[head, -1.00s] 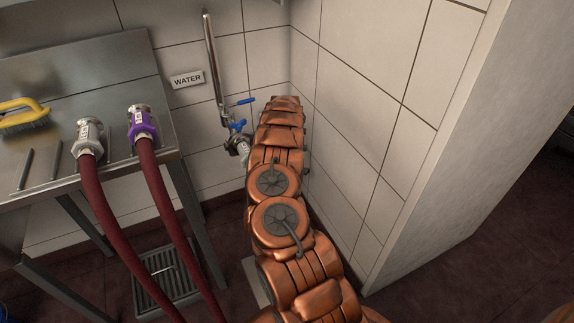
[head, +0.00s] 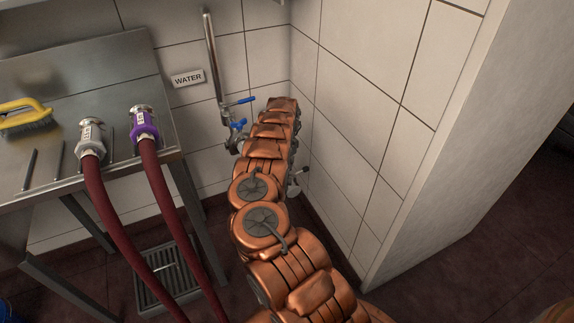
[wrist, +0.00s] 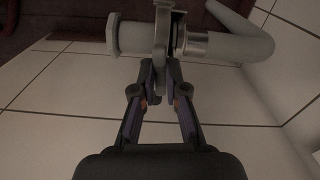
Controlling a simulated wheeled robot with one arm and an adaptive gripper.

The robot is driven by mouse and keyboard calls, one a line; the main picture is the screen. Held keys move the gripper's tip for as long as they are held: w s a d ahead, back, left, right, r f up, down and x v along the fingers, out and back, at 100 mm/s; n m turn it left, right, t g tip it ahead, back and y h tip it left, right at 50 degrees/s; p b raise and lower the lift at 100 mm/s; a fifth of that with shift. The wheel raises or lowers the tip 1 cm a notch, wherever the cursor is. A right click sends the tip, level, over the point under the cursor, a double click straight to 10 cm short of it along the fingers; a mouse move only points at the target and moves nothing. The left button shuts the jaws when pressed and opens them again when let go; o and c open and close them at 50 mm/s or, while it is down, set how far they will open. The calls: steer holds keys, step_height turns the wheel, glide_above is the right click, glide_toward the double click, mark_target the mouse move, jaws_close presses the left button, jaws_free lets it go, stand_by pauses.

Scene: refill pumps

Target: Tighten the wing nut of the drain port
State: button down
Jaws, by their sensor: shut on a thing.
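In the wrist view, the drain port is a pale pipe (wrist: 245,47) that bends at the right, with a capped end (wrist: 113,38) at the left. A metal clamp (wrist: 178,25) wraps around the joint between them. My gripper (wrist: 160,72) is shut on the thin grey wing nut (wrist: 159,50) at the near side of the clamp. The fingertips partly hide the nut, so its exact angle is hard to tell. In the head view my arm hides the gripper and the nut; a small pale piece of pipework (head: 294,187) shows beside the arm.
A water pipe with blue-handled valves (head: 237,125) stands on the tiled wall left of my arm. A steel table (head: 95,65) holds a yellow brush (head: 25,115) and two hose ends (head: 143,125). A wall corner (head: 430,150) bounds the right. A floor drain (head: 165,280) lies below.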

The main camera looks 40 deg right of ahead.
steer(key=shift+s+m, duration=0.1)
steer(key=shift+m, duration=0.2)
steer(key=c, duration=1.2)
jaws_free()
steer(key=shift+r, duration=3.75)
steer(key=shift+a, duration=0.1)
